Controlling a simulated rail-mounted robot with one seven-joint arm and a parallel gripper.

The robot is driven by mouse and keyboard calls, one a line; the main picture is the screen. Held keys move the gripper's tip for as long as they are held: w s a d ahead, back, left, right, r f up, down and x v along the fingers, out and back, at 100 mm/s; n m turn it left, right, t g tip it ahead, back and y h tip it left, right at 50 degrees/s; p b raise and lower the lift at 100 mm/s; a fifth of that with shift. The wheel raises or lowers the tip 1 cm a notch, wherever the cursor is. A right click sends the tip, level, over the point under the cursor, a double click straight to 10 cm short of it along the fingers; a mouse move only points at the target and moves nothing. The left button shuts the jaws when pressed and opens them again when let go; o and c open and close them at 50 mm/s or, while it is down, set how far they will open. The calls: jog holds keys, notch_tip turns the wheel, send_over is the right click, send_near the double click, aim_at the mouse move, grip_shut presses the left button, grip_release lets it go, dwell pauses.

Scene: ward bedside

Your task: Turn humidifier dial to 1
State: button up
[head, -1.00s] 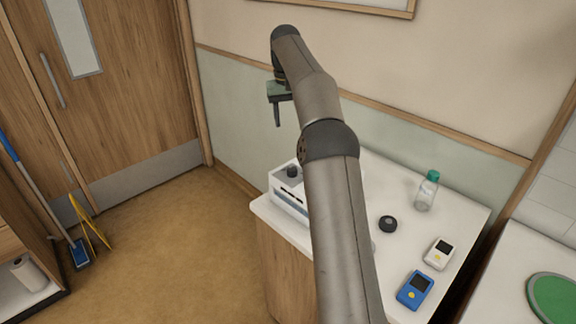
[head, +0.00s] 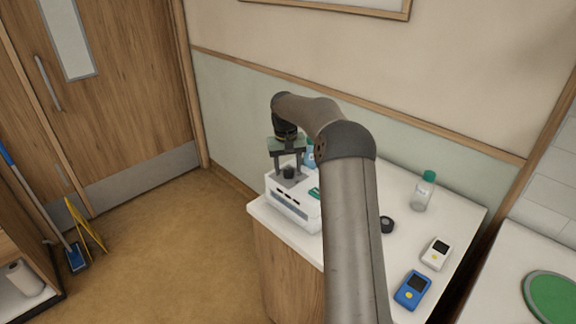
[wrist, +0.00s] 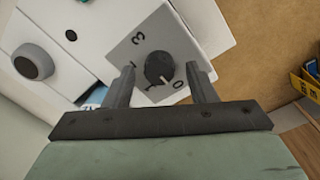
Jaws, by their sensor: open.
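The humidifier (head: 291,207) is a white box on the left end of the bedside counter. Its dark round dial (wrist: 160,66) sits on a grey plate (wrist: 134,42) with printed numbers; 3 and 0 are readable, others are partly hidden by a finger. The dial's pale pointer line points towards the 0 side. My gripper (wrist: 160,85) is open, its two fingers on either side of the dial in the wrist view, with gaps showing. In the head view my gripper (head: 289,172) is over the dial (head: 289,172). Whether a finger touches it, I cannot tell.
A clear bottle with green cap (head: 424,191), a black round object (head: 387,225), a white meter (head: 436,253) and a blue meter (head: 412,290) stand on the counter right of my arm. Another bottle (head: 310,155) is partly hidden behind my gripper.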

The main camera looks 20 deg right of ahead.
jog(key=shift+f, duration=0.15)
jog(key=c, duration=1)
jog(key=shift+o, duration=0.2)
jog(key=shift+m, duration=0.4)
jog(key=m, duration=0.4)
jog(key=shift+m, duration=0.4)
jog(key=m, duration=0.6)
jog(key=shift+d+p, duration=0.15)
jog(key=shift+p, duration=0.15)
